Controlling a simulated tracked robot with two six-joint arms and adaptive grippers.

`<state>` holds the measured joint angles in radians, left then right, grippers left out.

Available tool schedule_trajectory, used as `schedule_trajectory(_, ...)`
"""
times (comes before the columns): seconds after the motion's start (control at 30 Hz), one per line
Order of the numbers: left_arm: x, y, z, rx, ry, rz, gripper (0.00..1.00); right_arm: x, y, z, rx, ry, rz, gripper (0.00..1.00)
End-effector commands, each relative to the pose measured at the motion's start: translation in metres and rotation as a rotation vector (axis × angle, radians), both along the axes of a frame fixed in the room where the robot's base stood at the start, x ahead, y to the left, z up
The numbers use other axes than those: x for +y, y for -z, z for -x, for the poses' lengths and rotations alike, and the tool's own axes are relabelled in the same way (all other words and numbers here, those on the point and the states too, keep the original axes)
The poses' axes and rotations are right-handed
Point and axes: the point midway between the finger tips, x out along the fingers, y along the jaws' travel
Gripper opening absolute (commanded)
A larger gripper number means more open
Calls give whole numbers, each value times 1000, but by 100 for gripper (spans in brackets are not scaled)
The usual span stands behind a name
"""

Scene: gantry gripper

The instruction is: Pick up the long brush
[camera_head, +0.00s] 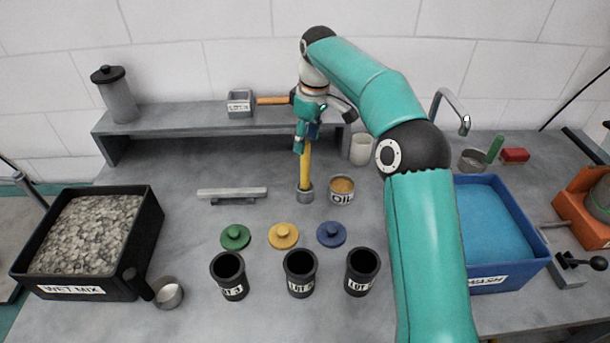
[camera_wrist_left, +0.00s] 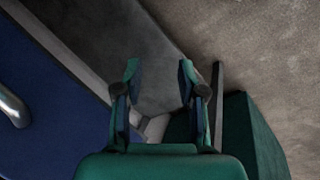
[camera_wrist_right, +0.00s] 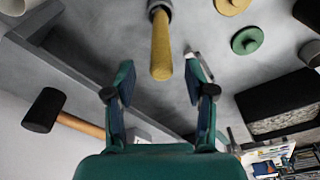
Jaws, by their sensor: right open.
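The long brush (camera_head: 306,165) stands upright on the table, its yellow handle up and a grey part at its lower end. In the right wrist view its handle (camera_wrist_right: 161,48) points toward my palm, its end between the fingertips with gaps on both sides. My right gripper (camera_head: 302,143) is open at the top of the handle, and its fingers also show in the right wrist view (camera_wrist_right: 158,75). Contact cannot be told from the head view. My left gripper (camera_wrist_left: 159,68) is open and empty in its wrist view, and out of the head view.
An oil tin (camera_head: 341,190) stands close right of the brush. A grey bar (camera_head: 232,193) lies to its left. Lids and black pots (camera_head: 300,273) stand in front. A mallet (camera_wrist_right: 42,110) lies on the shelf (camera_head: 180,118) behind. A wash tub (camera_head: 500,225) is at right.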

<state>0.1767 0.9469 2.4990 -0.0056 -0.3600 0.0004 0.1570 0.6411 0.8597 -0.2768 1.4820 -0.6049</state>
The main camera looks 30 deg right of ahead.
Motion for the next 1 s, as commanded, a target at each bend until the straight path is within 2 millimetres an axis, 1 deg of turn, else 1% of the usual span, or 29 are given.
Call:
schedule_trajectory(0.03,0,1,0,0,0,0,40,0,6,0,1,1,0,55)
schedule_trajectory(0.27,0,1,0,-1,0,0,40,0,19,-1,2,1,0,55)
schedule_trajectory(0.5,0,-2,0,-1,0,0,40,3,52,-4,5,1,0,55)
schedule_trajectory(0.6,0,-2,0,-1,0,0,40,3,61,-5,3,1,0,55)
schedule_trajectory(0.7,0,-2,0,-1,0,0,40,3,64,-5,2,1,0,55)
schedule_trajectory(0.87,0,-2,0,-1,0,0,40,3,64,-5,1,1,-1,55)
schedule_trajectory(0.97,0,-2,0,-1,0,0,40,3,64,-6,1,1,-1,40)
schedule_trajectory(1.0,0,-2,0,-1,0,0,40,3,64,-6,1,1,-1,33)
